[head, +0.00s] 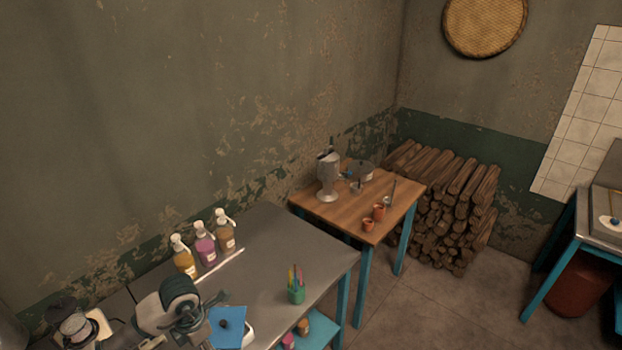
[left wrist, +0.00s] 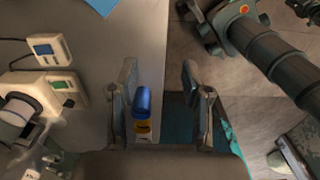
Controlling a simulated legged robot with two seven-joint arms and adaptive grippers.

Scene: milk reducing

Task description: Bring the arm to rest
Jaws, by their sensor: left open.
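My left gripper (left wrist: 160,75) is open in the left wrist view, with its two fingers wide apart. A small bottle with a blue cap and yellow label (left wrist: 143,112) shows between the fingers, nearer the left one, by the edge of the grey metal table (left wrist: 85,50). The fingers do not close on it. In the head view, grey and white rounded parts at the lower left seem to be my left arm, over the metal table (head: 290,247); the fingertips cannot be made out there. My right gripper cannot be made out in either view.
On the metal table are several pump bottles (head: 205,250), a green pen cup (head: 296,291) and a blue square (head: 227,326). White devices (left wrist: 60,85) with displays stand left of the gripper. A wooden table (head: 345,213) with a metal machine (head: 328,178) stands beyond.

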